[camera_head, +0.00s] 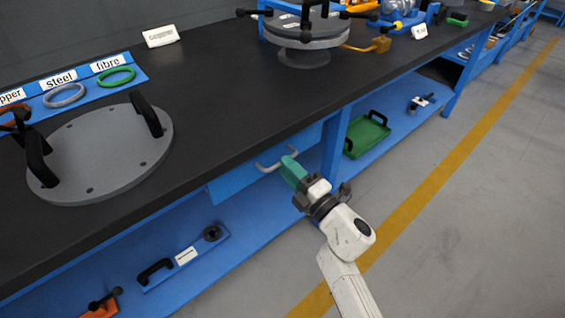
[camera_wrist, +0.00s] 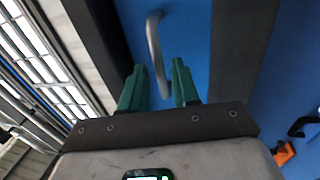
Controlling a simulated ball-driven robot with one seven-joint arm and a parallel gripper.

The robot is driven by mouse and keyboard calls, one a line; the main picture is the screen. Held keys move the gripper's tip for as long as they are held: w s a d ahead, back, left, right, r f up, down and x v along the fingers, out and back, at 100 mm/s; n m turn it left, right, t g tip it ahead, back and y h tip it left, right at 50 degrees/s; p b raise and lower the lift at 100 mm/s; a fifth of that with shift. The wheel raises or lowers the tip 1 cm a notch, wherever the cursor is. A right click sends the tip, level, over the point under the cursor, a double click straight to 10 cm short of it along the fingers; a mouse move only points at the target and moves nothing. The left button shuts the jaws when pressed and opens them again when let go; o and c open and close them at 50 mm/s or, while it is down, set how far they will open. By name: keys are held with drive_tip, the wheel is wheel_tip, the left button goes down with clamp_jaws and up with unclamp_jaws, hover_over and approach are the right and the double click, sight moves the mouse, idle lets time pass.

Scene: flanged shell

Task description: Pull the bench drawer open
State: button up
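The blue bench drawer (camera_head: 238,181) sits under the black bench top, and its front looks flush with the bench. Its pale grey bar handle (camera_head: 268,166) stands out from the drawer front. My gripper (camera_head: 287,163) with green fingers is at the right end of the handle in the head view. In the wrist view my gripper (camera_wrist: 158,82) is open, its two green fingers apart. The handle (camera_wrist: 155,45) runs lengthwise into the space between them, with a gap visible on both sides. The drawer front (camera_wrist: 185,35) fills the area behind it.
A blue bench leg (camera_head: 334,150) stands just right of my gripper. The lower shelf holds a green tray (camera_head: 367,133) and a black-handled tool (camera_head: 185,256). A grey flanged plate (camera_head: 105,150) lies on the bench top. The floor (camera_head: 440,230) in front is clear.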

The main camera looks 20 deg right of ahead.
drive_tip(key=shift+x, duration=1.4)
clamp_jaws()
